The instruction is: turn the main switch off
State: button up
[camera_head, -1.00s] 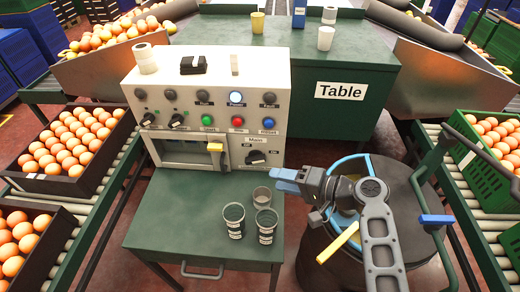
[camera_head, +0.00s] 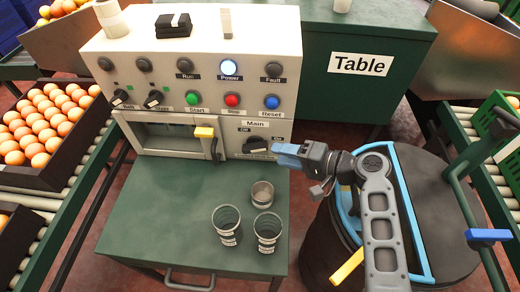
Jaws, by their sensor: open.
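The main switch (camera_head: 255,145) is a black rotary knob at the lower right of the white control panel (camera_head: 140,80), under a "Main" label with an "Off" mark on its left. The right-hand mark is small. The white power lamp (camera_head: 229,67) above is lit. My gripper (camera_head: 284,154), with blue fingertips, is just right of the knob, pointing left at it. The fingertips look very close to the knob or touching it; I cannot tell which. The jaws are open, though their gap is hard to see.
Three cups (camera_head: 227,224) stand on the green bench (camera_head: 150,220) below the panel. A dark drum (camera_head: 330,250) stands right, under my arm.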

aim_at(259, 151)
jog(key=shift+x, duration=3.9)
jog(key=shift+f, duration=0.1)
jog(key=shift+c, duration=0.2)
grip_shut()
